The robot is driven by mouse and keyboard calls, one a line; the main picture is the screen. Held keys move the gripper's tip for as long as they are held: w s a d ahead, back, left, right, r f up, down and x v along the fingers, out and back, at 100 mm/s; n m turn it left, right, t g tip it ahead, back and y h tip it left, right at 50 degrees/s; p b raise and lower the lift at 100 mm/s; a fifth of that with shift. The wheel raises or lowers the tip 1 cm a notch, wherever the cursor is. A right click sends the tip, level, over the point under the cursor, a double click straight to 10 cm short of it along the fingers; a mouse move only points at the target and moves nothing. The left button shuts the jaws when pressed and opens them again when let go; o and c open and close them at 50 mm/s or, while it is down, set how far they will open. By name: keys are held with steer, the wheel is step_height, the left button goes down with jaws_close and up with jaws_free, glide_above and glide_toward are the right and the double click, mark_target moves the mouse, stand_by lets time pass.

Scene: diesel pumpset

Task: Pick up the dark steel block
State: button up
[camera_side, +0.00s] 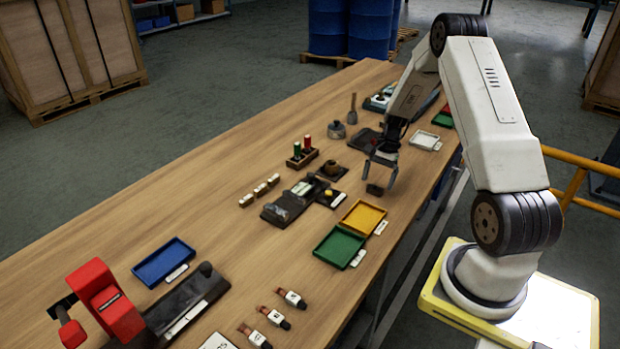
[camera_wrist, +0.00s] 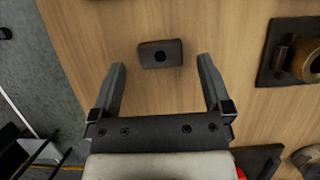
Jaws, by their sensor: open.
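The dark steel block (camera_wrist: 160,54) lies on the wooden bench in the wrist view, a small dark rectangle with a round mark on its face. It sits between the lines of my two fingers, just beyond their tips. My gripper (camera_wrist: 162,75) is open and empty, with one finger on each side. In the side view my gripper (camera_side: 380,185) points down over the bench near its right edge. The block (camera_side: 375,189) shows there as a small dark shape by the fingertips. The exact height of the fingers above the bench is hard to tell.
A dark plate with a brass-coloured ring (camera_wrist: 303,65) lies right of the block in the wrist view. In the side view, yellow (camera_side: 362,202) and green (camera_side: 325,252) trays lie nearer the camera. A dark fixture (camera_side: 290,205) stands to the left. Bare wood surrounds the block.

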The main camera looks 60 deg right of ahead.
steer(key=shift+x, duration=1.1)
jaws_close()
